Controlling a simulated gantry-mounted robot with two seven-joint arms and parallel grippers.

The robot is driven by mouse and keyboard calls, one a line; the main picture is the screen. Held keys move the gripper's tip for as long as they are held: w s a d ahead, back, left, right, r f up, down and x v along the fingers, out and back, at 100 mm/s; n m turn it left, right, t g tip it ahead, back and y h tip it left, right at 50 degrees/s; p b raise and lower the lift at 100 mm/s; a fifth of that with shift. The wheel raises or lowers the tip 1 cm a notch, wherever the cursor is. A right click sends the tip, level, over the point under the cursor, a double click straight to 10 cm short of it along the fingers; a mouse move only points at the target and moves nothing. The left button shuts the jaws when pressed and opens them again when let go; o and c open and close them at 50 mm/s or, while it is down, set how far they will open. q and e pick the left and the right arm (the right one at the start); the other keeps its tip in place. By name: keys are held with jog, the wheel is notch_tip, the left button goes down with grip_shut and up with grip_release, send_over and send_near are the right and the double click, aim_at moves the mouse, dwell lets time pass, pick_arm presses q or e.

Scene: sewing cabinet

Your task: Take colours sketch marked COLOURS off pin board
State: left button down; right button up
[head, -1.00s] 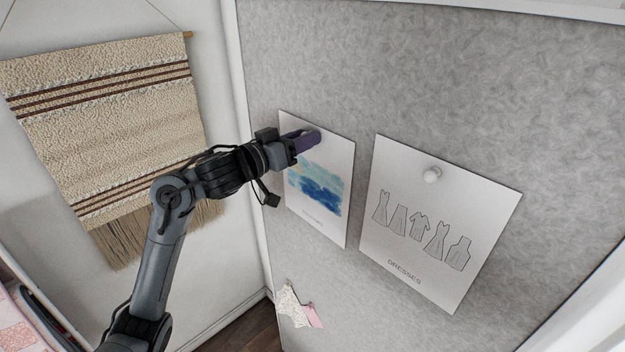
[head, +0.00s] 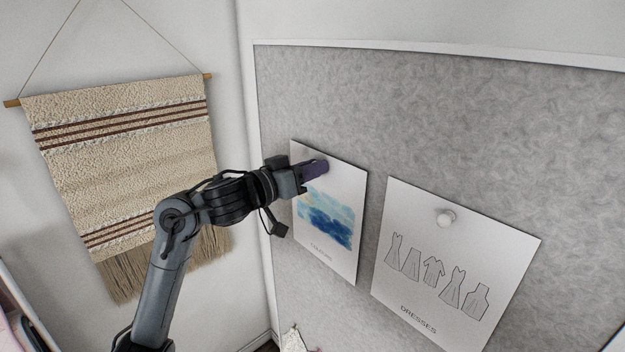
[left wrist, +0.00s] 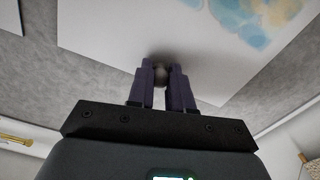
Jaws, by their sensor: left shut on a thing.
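The colours sketch (head: 327,226) is a white sheet with a blue and yellow wash, marked COLOURS, flat on the grey pin board (head: 450,120) in the head view. It also shows in the left wrist view (left wrist: 110,35), with part of the wash at the top right. My left gripper (head: 322,167) is at the upper part of the sketch. In the left wrist view its purple fingers (left wrist: 161,78) are shut on a round pin (left wrist: 161,72) at the sheet. The pin is hidden in the head view. My right gripper is not in view.
A dresses sketch (head: 450,275), marked DRESSES, hangs to the right under a white round pin (head: 445,217). A woven wall hanging (head: 130,160) hangs on the wall at left. A small fabric scrap (head: 294,340) shows low on the board. The upper board is bare.

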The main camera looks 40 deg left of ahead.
pick_arm(q)
notch_tip(320, 180, up, 5)
jog(key=shift+s+f, duration=0.1)
jog(key=shift+f, duration=0.1)
jog(key=s+a+b, duration=0.3)
jog(key=s+b, duration=0.3)
jog(key=s, duration=1.3)
jog(key=shift+a+f, duration=0.15)
jog(key=shift+s, duration=0.1)
jog(key=s+a+b, duration=0.1)
jog(key=s+b, duration=0.8)
jog(key=b, duration=0.1)
jog(key=shift+s+a, duration=0.35)
jog(key=shift+s, duration=0.05)
